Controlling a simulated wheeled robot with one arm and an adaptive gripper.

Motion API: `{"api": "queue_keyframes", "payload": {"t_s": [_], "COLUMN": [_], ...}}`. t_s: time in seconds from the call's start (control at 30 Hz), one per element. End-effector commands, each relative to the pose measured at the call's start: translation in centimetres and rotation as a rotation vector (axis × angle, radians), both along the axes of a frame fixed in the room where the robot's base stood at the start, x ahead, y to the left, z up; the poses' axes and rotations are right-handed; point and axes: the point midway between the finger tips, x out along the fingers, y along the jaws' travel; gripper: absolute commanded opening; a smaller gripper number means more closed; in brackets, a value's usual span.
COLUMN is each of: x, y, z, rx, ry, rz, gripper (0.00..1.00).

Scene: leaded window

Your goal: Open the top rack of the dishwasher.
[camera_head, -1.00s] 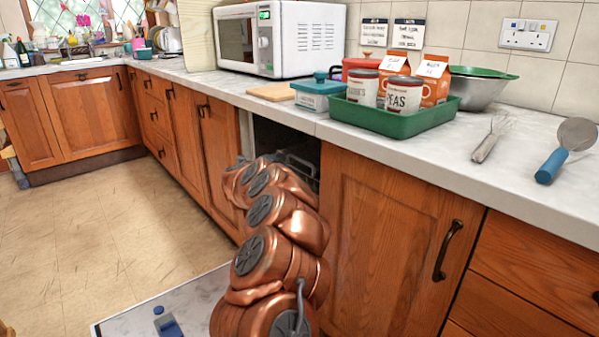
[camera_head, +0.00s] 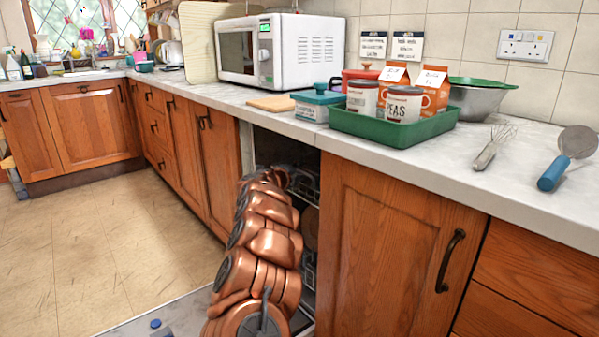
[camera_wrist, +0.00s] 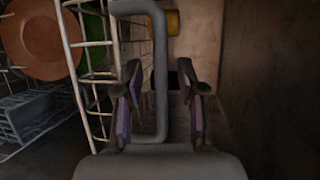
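The dishwasher stands open under the counter, and its dark interior (camera_head: 290,150) shows behind my copper arm. A pale wire rack (camera_head: 306,186) shows just right of the arm, partly hidden. In the wrist view, the rack's pale wires (camera_wrist: 76,62) are at left, and a grey bent bar (camera_wrist: 160,60), looking like a handle, runs up the middle. My gripper (camera_wrist: 163,95) is open, with its two fingers on either side of the bar. I cannot tell whether either finger touches it. The head view hides my gripper inside the dishwasher.
A brown plate (camera_wrist: 42,40) sits in the rack, with a grey basket (camera_wrist: 30,118) below it. A pale flat panel (camera_head: 180,315) lies low beside my arm. The counter (camera_head: 350,150) overhangs the opening, and a wooden cupboard (camera_head: 390,240) borders it at right. Tiled floor is clear at left.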

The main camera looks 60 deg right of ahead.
Motion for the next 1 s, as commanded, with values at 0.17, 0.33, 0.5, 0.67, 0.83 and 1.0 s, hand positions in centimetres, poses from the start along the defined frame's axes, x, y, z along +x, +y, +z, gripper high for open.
{"api": "queue_keyframes", "payload": {"t_s": [0.17, 0.33, 0.5, 0.67, 0.83, 1.0], "x": [0.07, 0.17, 0.18, 0.19, 0.19, 0.20], "y": [-0.78, -0.96, -0.96, -0.94, -0.94, -0.94], "z": [-0.13, -0.16, -0.16, -0.15, -0.15, -0.17], "rx": [-0.002, -0.001, -0.001, -0.001, -0.001, -0.001], "ry": [0.000, -0.002, -0.002, -0.002, -0.002, -0.002], "rz": [0.000, 0.003, 0.003, 0.003, 0.003, 0.003], "gripper": [0.39, 0.39, 0.39, 0.29, 0.11, 0.00]}}
